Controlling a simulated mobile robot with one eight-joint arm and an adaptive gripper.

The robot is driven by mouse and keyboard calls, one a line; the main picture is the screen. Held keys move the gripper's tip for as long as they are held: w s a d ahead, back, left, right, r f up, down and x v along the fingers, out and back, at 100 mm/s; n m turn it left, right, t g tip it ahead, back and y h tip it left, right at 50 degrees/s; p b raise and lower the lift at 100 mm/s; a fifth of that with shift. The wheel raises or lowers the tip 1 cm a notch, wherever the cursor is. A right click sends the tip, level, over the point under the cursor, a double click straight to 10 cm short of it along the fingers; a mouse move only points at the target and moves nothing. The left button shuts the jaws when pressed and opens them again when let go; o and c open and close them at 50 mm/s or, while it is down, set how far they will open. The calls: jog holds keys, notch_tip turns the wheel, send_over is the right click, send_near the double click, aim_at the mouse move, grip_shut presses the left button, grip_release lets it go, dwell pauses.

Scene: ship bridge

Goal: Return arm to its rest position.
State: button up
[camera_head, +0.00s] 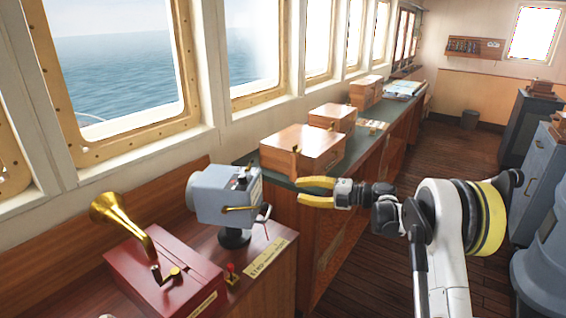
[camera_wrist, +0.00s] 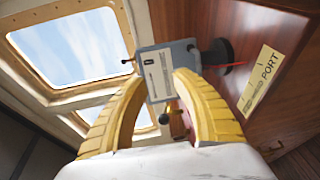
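My gripper (camera_head: 301,191) has two yellow fingers spread apart, with nothing between them in the head view. It hangs in the air to the right of a grey-blue box-shaped device (camera_head: 224,194) on a black stand, apart from it. My white arm (camera_head: 443,250) reaches in from the lower right. In the wrist view, the open fingers (camera_wrist: 164,88) frame the same grey device (camera_wrist: 155,84), which lies beyond their tips. A red wire shows at its stand.
A red box with a brass horn (camera_head: 125,217) stands at lower left. A small red-knobbed lever (camera_head: 231,275) and a PORT label (camera_head: 267,256) are on the wooden desk. Wooden boxes (camera_head: 303,149) line the green counter. Grey cabinets (camera_head: 543,165) stand right. The wooden floor (camera_head: 400,255) between is clear.

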notch_tip(320, 180, up, 21)
jog(key=w+d+m+t+h, duration=0.2)
jog(key=m+t, duration=0.6)
jog(key=t, duration=0.1)
jog(key=s+d+r+m+t+h, duration=0.4)
jog(key=s+d+r+m+h, duration=0.5)
jog(key=m+h, duration=0.45)
jog(key=s+d+f+m+g+h, duration=0.25)
jog(key=s+f+m, duration=0.2)
jog(key=s, duration=0.25)
jog(key=s+d+f+m+g+h, duration=0.1)
jog(key=s+f+m+g, duration=0.2)
jog(key=s+f, duration=0.4)
jog(key=s+a+f+m+g+y, duration=0.1)
jog(key=s+a+f+g, duration=0.2)
jog(key=s+f, duration=0.5)
jog(key=s+a+f+m+g+y, duration=0.1)
jog(key=s+f, duration=0.6)
jog(key=s, duration=0.7)
jog(key=a+g+y, duration=0.1)
jog(key=a+g, duration=0.1)
jog(key=shift+f+m+g, duration=0.35)
jog(key=shift+m, duration=0.05)
